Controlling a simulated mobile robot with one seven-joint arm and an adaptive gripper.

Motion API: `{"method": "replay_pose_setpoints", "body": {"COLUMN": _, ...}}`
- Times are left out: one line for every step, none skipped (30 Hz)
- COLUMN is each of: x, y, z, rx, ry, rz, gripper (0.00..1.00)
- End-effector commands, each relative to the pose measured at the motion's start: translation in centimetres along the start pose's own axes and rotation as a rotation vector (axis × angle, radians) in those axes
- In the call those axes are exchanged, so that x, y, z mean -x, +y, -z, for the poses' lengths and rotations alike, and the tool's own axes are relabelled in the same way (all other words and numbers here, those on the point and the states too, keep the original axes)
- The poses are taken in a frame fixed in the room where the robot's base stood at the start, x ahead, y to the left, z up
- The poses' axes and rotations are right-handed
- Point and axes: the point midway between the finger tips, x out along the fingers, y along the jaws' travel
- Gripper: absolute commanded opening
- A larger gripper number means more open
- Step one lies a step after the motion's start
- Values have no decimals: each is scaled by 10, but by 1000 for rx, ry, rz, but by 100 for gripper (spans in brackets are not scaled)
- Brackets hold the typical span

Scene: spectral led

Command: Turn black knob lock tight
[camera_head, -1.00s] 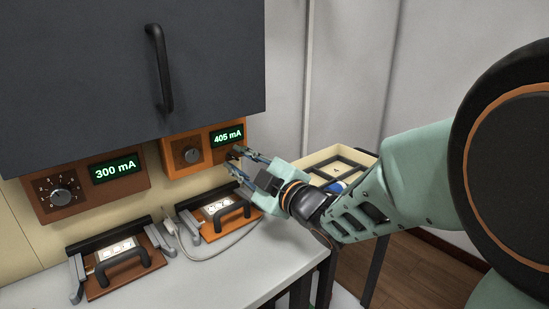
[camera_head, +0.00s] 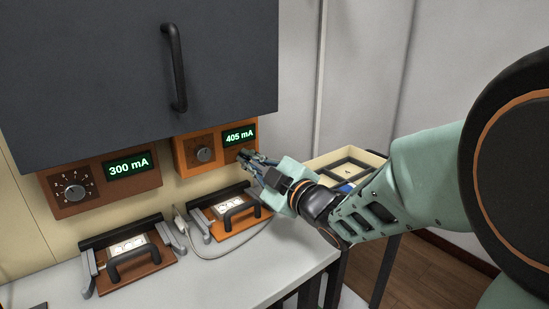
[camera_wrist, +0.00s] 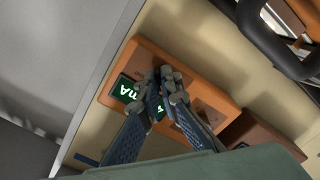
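The orange box with the 405 mA display (camera_head: 239,134) hangs under the dark cabinet. A round dial (camera_head: 204,154) shows on its left part. My gripper (camera_head: 246,156) is at the right part of its face, below the display. In the wrist view, my gripper's fingertips (camera_wrist: 163,84) are close together at the orange box (camera_wrist: 209,97), beside the green display (camera_wrist: 126,89), with a narrow gap. The black knob lock cannot be made out; the fingers cover that spot. I cannot tell whether they grip it.
A brown box with a 300 mA display (camera_head: 131,169) and a dial hangs to the left. Two fixtures with black handles, at the left (camera_head: 127,254) and middle (camera_head: 240,211), stand on the white bench (camera_head: 215,278). A yellow tray (camera_head: 325,160) is behind my arm.

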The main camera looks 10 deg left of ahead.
Motion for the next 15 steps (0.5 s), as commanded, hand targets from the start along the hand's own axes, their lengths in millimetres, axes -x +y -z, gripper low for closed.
{"method": "replay_pose_setpoints", "body": {"x": 0, "y": 0, "z": 0, "rx": -14, "ry": 0, "rz": -1, "gripper": 0}}
{"method": "replay_pose_setpoints", "body": {"x": 0, "y": 0, "z": 0, "rx": -23, "ry": 0, "rz": -1, "gripper": 0}}
{"method": "replay_pose_setpoints", "body": {"x": 0, "y": 0, "z": 0, "rx": -39, "ry": -1, "rz": -1, "gripper": 0}}
{"method": "replay_pose_setpoints", "body": {"x": 0, "y": 0, "z": 0, "rx": -54, "ry": -1, "rz": -1, "gripper": 0}}
{"method": "replay_pose_setpoints", "body": {"x": 0, "y": 0, "z": 0, "rx": -69, "ry": -1, "rz": -1, "gripper": 0}}
{"method": "replay_pose_setpoints", "body": {"x": 0, "y": 0, "z": -1, "rx": -94, "ry": -1, "rz": -1, "gripper": 0}}
{"method": "replay_pose_setpoints", "body": {"x": 0, "y": 1, "z": -1, "rx": -114, "ry": -1, "rz": -1, "gripper": 0}}
{"method": "replay_pose_setpoints", "body": {"x": 0, "y": 1, "z": -1, "rx": -135, "ry": -1, "rz": -1, "gripper": 0}}
{"method": "replay_pose_setpoints", "body": {"x": 0, "y": 1, "z": -1, "rx": -166, "ry": -1, "rz": -1, "gripper": 0}}
{"method": "replay_pose_setpoints", "body": {"x": 0, "y": 1, "z": -1, "rx": -191, "ry": -1, "rz": -1, "gripper": 0}}
{"method": "replay_pose_setpoints", "body": {"x": 0, "y": 1, "z": -1, "rx": -217, "ry": -1, "rz": -1, "gripper": 0}}
{"method": "replay_pose_setpoints", "body": {"x": 0, "y": 1, "z": -1, "rx": -253, "ry": -1, "rz": -1, "gripper": 0}}
{"method": "replay_pose_setpoints", "body": {"x": 0, "y": 1, "z": -1, "rx": -280, "ry": -1, "rz": -1, "gripper": 0}}
{"method": "replay_pose_setpoints", "body": {"x": 0, "y": 1, "z": -1, "rx": -308, "ry": -1, "rz": -1, "gripper": 0}}
{"method": "replay_pose_setpoints", "body": {"x": 0, "y": 1, "z": 0, "rx": -347, "ry": -1, "rz": -1, "gripper": 0}}
